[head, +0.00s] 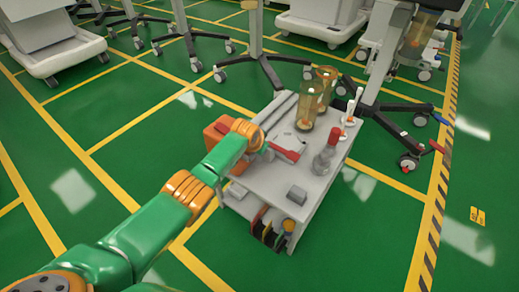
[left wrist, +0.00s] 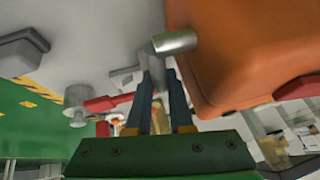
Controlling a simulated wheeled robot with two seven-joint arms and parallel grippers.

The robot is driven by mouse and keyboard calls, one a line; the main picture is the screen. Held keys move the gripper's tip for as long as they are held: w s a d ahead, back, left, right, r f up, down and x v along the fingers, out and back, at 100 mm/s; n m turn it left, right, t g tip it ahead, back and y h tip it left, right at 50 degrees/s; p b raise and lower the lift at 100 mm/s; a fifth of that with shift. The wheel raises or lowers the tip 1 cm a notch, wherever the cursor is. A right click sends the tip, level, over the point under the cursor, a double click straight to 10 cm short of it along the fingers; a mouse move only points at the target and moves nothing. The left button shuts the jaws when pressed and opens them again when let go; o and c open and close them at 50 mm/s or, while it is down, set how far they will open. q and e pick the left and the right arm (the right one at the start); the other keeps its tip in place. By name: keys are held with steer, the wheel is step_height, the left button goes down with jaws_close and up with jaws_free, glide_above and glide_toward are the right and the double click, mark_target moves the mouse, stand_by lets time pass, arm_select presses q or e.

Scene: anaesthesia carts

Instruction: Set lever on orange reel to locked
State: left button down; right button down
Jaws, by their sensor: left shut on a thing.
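The orange reel (head: 214,134) appears as an orange body at the left edge of the cart top, partly hidden by my left arm in the head view. In the left wrist view its orange housing (left wrist: 235,55) fills the upper right. A short metal cylinder (left wrist: 175,41) sticks out from its left side. My left gripper (left wrist: 159,72) has its fingertips just below this cylinder, shut on a narrow grey piece that looks like the lever. The lever's setting cannot be read. In the head view my left gripper is mostly hidden behind its wrist. My right gripper is not in view.
The grey cart (head: 262,181) carries a red item (head: 290,154), a red-capped bottle (head: 324,158), a small grey block (head: 296,195) and amber cylinders (head: 306,108). Wheeled stands and other carts are behind. Green floor is clear on the cart's right.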

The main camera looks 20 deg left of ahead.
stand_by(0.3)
arm_select(q)
steer(key=c, duration=1.1)
jaws_free()
steer(key=shift+f, duration=0.1)
